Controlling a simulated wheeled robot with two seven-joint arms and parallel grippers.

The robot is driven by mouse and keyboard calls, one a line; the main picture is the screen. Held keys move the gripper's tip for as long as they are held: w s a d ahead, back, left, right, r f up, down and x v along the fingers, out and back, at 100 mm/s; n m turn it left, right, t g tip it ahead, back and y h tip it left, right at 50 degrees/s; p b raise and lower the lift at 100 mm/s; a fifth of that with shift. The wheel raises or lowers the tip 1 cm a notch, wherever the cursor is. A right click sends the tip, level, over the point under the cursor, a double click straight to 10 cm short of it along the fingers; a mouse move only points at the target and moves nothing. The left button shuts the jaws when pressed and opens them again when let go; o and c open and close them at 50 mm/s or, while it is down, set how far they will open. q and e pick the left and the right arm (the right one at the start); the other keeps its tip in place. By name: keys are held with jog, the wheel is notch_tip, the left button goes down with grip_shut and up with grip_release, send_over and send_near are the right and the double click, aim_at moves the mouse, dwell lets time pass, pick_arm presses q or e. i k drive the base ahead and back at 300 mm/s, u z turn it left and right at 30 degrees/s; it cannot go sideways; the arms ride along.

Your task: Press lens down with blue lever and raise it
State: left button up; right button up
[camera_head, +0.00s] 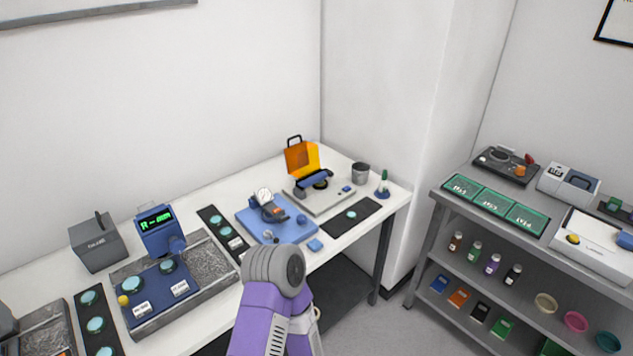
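The flatness interferometer stands near the back right of the white table, with a pale base (331,200) and a raised orange cover (300,158). A blue lever or bar (314,179) lies low across the device, just in front of the cover. A dark round part (321,185), perhaps with the lens, shows partly under it; whether the lever touches the lens I cannot tell. A purple and grey link of my own arm rises from the bottom middle, well in front of the device. Neither of my grippers shows.
A blue plate with a dial gauge (264,196) stands left of the interferometer. A black mat (336,228) with a lens lies in front. A grey cup (361,173) and a green-tipped bottle (384,184) stand at right. A grey shelf unit (448,211) stands beyond a gap.

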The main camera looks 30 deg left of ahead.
aim_at(326, 173)
jog(key=z, duration=0.05)
jog(key=k, duration=0.7)
jog(key=u, duration=0.9)
jog(key=i, duration=0.75)
jog(key=u, duration=0.1)
